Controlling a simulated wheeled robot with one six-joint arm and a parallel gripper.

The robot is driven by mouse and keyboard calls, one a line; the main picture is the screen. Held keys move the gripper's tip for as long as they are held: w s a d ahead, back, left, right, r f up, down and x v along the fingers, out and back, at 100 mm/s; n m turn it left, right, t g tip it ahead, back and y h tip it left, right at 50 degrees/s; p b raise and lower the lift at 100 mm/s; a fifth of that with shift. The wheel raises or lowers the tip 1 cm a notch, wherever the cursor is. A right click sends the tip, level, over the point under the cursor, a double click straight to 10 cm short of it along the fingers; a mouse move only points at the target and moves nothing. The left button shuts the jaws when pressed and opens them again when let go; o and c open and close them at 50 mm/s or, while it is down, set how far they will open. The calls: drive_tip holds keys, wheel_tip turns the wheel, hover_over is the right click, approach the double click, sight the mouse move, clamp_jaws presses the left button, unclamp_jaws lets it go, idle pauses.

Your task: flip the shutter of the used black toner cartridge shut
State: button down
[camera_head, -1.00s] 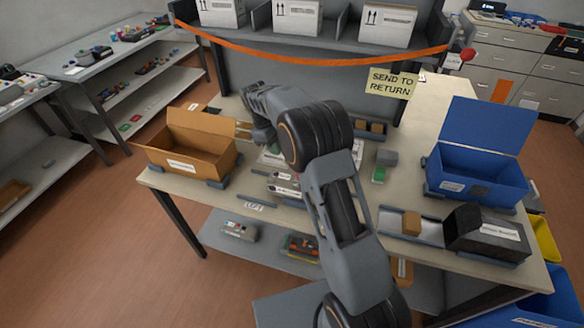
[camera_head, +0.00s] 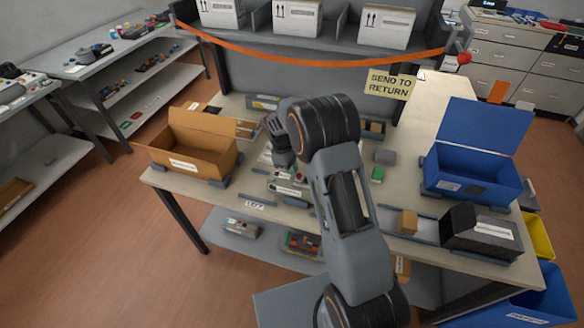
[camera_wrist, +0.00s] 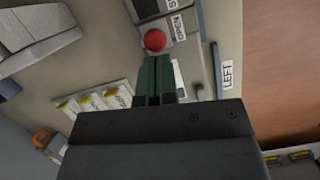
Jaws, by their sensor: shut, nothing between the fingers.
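My gripper (camera_head: 292,168) points down over the middle of the workbench. In the wrist view its green fingers (camera_wrist: 154,80) are together and empty. A red round knob (camera_wrist: 154,40) shows just beyond the fingertips, beside a grey labelled piece (camera_wrist: 182,28). I cannot tell whether the fingertips touch the knob. A grey cartridge-like unit with a white label (camera_head: 287,190) lies below the gripper in the head view. I cannot tell for sure which piece is the used black toner cartridge or how its shutter stands. My gripper and arm hide part of this area.
An open cardboard box (camera_head: 190,160) stands left on the bench (camera_head: 225,192). An open blue bin (camera_head: 470,188) and a black box (camera_head: 480,232) stand right. A LEFT label (camera_wrist: 227,74) lies beside a dark strip. Several pale pieces with yellow parts (camera_wrist: 95,102) lie left in the wrist view.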

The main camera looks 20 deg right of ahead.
sight(302, 179)
drive_tip(key=s+d, duration=0.2)
drive_tip(key=d, duration=0.1)
drive_tip(key=shift+s+d, duration=0.1)
drive_tip(key=shift+a, duration=0.3)
drive_tip(key=shift+d, duration=0.25)
drive_tip(key=w+a, duration=0.1)
drive_tip(key=w+a+r, duration=0.1)
drive_tip(key=a, duration=0.1)
drive_tip(key=shift+w+a, duration=0.3)
drive_tip(key=shift+w, duration=0.1)
drive_tip(key=b+v, duration=0.1)
drive_tip(key=v, duration=0.8)
drive_tip(key=shift+r+b, duration=0.3)
drive_tip(key=shift+r, duration=0.1)
